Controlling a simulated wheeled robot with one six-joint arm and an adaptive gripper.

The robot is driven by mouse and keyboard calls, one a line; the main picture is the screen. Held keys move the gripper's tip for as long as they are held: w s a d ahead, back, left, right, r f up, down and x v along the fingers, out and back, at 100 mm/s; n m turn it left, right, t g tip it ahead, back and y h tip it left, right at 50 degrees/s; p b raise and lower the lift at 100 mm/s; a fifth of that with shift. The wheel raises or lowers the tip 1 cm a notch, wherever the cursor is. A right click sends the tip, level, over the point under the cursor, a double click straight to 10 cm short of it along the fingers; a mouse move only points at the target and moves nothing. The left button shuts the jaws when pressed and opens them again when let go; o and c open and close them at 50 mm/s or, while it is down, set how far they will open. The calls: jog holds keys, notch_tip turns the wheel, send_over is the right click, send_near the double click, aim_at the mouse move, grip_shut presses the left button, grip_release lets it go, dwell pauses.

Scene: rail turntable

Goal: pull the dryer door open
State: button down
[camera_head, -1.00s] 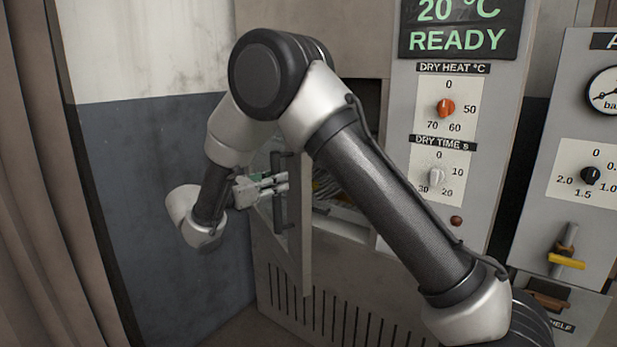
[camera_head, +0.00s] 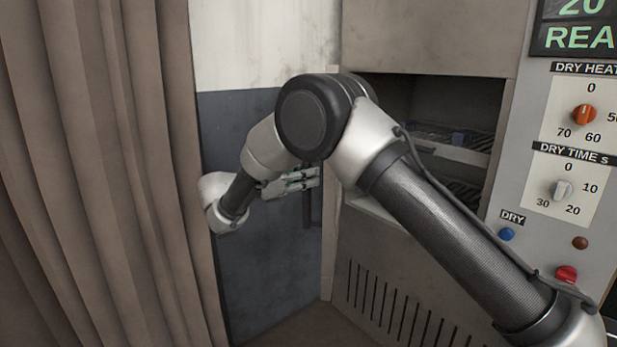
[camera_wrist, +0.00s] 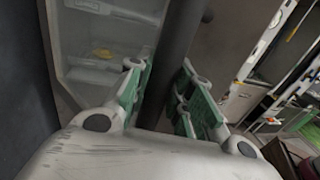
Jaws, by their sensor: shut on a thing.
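The dryer door (camera_head: 331,235) stands swung out on the left of the dryer, seen nearly edge-on in the head view. Its dark vertical bar handle (camera_head: 307,212) is on the door's left side. My gripper (camera_head: 305,180) is shut on the handle, partly hidden by my arm. In the wrist view the dark handle (camera_wrist: 183,45) runs between the green-padded fingers of my gripper (camera_wrist: 165,92). The dryer opening (camera_head: 395,95) is exposed, with wire racks (camera_head: 470,152) inside and a small bluish item (camera_head: 459,138) on one.
A brown curtain (camera_head: 100,170) hangs close on the left, near my wrist. A grey and white wall (camera_head: 255,45) is behind. The control panel (camera_head: 575,190) with knobs and buttons is on the right. A vented lower panel (camera_head: 400,300) is below the opening.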

jog(key=c, duration=1.3)
grip_release()
jog(key=shift+o, duration=0.2)
jog(key=v, duration=1.2)
